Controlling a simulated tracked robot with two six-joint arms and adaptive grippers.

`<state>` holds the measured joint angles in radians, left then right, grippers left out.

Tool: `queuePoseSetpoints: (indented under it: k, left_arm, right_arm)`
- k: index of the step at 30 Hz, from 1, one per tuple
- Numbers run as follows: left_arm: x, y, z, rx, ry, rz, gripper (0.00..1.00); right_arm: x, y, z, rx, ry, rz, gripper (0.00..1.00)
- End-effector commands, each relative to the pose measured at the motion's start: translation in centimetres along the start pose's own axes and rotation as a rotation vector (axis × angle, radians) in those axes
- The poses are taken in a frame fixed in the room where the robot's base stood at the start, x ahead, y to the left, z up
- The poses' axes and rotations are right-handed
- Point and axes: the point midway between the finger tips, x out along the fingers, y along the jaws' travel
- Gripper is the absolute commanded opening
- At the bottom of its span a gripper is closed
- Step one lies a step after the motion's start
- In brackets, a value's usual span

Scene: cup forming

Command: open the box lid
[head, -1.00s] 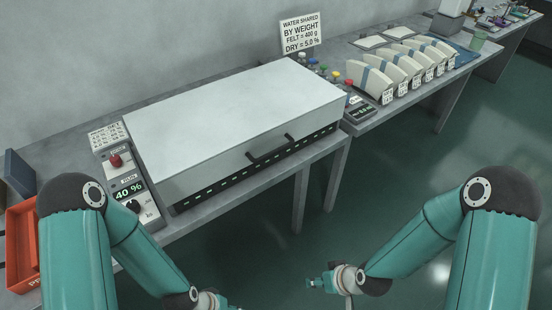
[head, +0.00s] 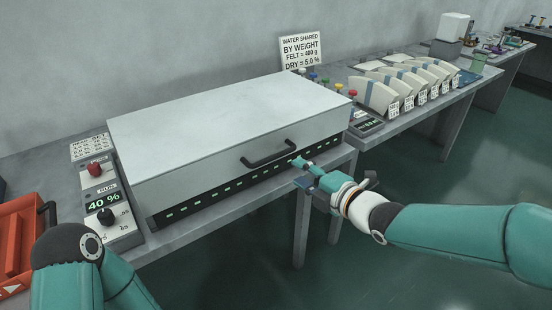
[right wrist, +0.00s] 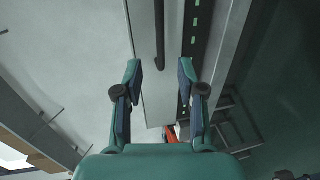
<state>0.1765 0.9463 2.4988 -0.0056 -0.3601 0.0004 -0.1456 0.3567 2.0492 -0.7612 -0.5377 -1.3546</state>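The box (head: 230,135) is long and pale grey, and its lid (head: 225,110) lies flat and shut on top. A black bar handle (head: 268,153) is on its front face; in the right wrist view the handle (right wrist: 160,35) runs upright near the top, in line with the gap between my fingers. My right gripper (head: 303,168) is just right of and below the handle, apart from it. In the right wrist view my right gripper (right wrist: 160,76) is open, with nothing between its fingers. My left gripper is outside the head view; only my left arm shows.
A control panel (head: 106,205) reading 40 % stands left of the box. A red crate (head: 20,240) is at the far left. A sign (head: 302,50), coloured buttons and several curved pale pieces (head: 375,95) are to the right. The floor in front is clear.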

Motion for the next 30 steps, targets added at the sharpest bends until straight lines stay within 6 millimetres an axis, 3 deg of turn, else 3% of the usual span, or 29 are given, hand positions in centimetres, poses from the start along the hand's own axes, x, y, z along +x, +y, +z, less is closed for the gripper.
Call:
queuePoseSetpoints:
  k: [9, 15, 21, 30]
  left_arm:
    - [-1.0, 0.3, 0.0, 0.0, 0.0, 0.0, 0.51]
    - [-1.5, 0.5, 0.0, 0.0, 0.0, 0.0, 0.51]
    - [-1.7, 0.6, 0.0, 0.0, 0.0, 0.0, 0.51]
    - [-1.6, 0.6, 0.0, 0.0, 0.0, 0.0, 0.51]
  right_arm:
    - [7.1, 0.0, -0.1, 0.001, 0.002, -0.002, 0.39]
    - [10.3, 0.0, 0.0, 0.002, 0.0, -0.003, 0.39]
    - [11.8, -0.1, 0.0, 0.003, -0.001, -0.001, 0.39]
    - [11.9, -0.1, 0.0, 0.003, -0.001, -0.002, 0.39]
